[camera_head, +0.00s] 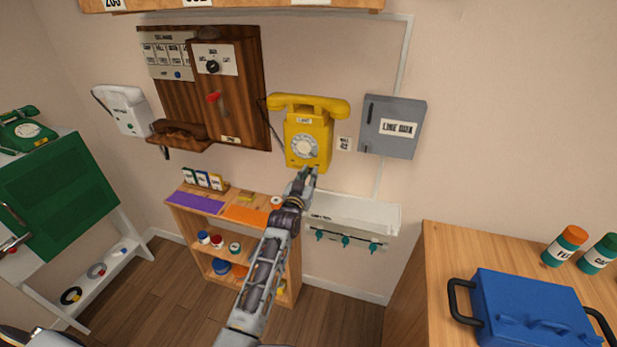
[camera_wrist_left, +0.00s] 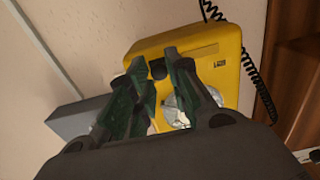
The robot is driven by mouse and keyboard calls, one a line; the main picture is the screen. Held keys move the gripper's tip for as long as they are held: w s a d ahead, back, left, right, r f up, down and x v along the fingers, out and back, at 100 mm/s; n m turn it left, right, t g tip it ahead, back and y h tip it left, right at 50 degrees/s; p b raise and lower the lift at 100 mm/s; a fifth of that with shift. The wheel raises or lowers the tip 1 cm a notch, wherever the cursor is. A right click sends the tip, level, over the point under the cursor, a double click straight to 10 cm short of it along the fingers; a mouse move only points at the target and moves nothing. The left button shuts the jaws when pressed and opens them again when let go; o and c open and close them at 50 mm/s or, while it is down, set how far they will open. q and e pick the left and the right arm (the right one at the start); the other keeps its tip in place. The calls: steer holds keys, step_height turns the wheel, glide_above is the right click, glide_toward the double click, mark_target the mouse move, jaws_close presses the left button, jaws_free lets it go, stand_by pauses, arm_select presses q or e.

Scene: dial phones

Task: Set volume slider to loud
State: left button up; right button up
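The yellow wall phone (camera_head: 309,133) hangs on the wall, with its dial facing out and its handset on top. My left gripper (camera_head: 309,173) is at the lower edge of the phone. In the left wrist view the phone's yellow case (camera_wrist_left: 205,48) fills the middle, with a small label and part of the dial (camera_wrist_left: 174,112) behind the fingers. A dark knob (camera_wrist_left: 158,70) shows on the case near the fingertips; it may be the volume slider. The left fingers (camera_wrist_left: 159,62) are apart, one on each side of the knob. Whether they touch it is unclear. My right gripper is not in view.
A grey line box (camera_head: 393,127) is right of the phone, and a wooden wall phone (camera_head: 222,95) is left. A white shelf with hooks (camera_head: 350,215) and a low bookcase (camera_head: 232,240) stand below. A blue toolbox (camera_head: 530,310) sits on the right-hand cabinet.

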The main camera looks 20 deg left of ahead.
arm_select(q)
steer(key=shift+o, duration=1.4)
steer(key=shift+s+f, duration=0.1)
steer(key=shift+s, duration=0.05)
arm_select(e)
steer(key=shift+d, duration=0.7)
arm_select(q)
steer(key=s, duration=1.1)
steer(key=shift+s+a, duration=0.2)
steer(key=shift+s, duration=0.15)
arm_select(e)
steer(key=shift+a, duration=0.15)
